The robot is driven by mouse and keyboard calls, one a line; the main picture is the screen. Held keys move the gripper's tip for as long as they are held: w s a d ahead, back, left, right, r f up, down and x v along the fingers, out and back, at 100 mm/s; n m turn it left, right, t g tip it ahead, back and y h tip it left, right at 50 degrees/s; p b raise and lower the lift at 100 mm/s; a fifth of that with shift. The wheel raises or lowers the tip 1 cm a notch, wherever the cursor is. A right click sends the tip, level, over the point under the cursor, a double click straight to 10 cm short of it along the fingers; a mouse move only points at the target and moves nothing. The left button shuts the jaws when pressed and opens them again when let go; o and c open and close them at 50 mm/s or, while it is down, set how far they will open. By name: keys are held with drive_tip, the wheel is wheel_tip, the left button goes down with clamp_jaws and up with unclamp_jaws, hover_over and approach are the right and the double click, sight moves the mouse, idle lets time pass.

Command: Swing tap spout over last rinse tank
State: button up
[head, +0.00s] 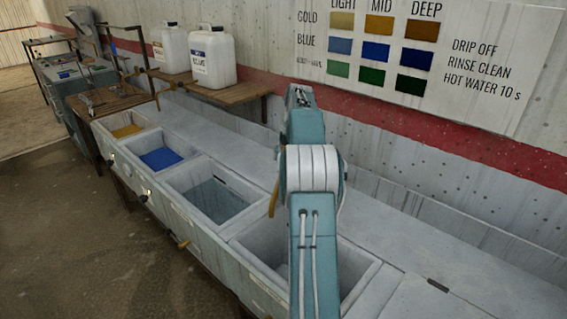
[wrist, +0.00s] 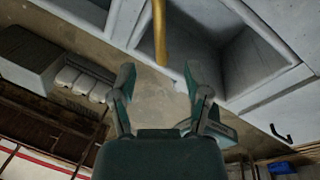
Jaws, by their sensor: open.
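The tap spout, a thin brass-yellow pipe (head: 274,196), shows beside my arm in the head view, near the divider between the two nearest tanks; the arm hides the rest of it. In the wrist view the spout (wrist: 160,32) comes down from the top edge, in front of a grey tank. My gripper (wrist: 159,82) is open and empty, with the spout's end ahead of the gap between its fingers and apart from them. The nearest tank (head: 362,281), which looks empty, is partly behind my arm. A tank with grey water (head: 214,200) is beside it.
Farther left in the row are a blue tank (head: 161,159) and a gold tank (head: 128,131). Two white jugs (head: 212,57) stand on a wooden shelf (head: 234,93) by the wall. Small taps (head: 146,196) stick out along the trough's front. The floor in front is clear.

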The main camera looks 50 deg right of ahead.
drive_tip(key=shift+f, duration=0.1)
drive_tip(key=c, duration=0.8)
drive_tip(key=shift+a+f+m, duration=0.15)
drive_tip(key=shift+f+m, duration=0.05)
drive_tip(key=shift+m, duration=0.5)
clamp_jaws()
drive_tip(key=w+a+f+m+t+y, duration=0.1)
drive_tip(key=f+m+t, duration=0.1)
drive_tip(key=f+m, duration=0.3)
drive_tip(key=w+a+f+m+t+y, duration=0.1)
drive_tip(key=f+m, duration=0.4)
drive_tip(key=m, duration=0.6)
drive_tip(key=shift+w+a+f+m+t+y, duration=0.35)
drive_tip(key=shift+a+t+y, duration=0.25)
drive_tip(key=shift+t, duration=0.7)
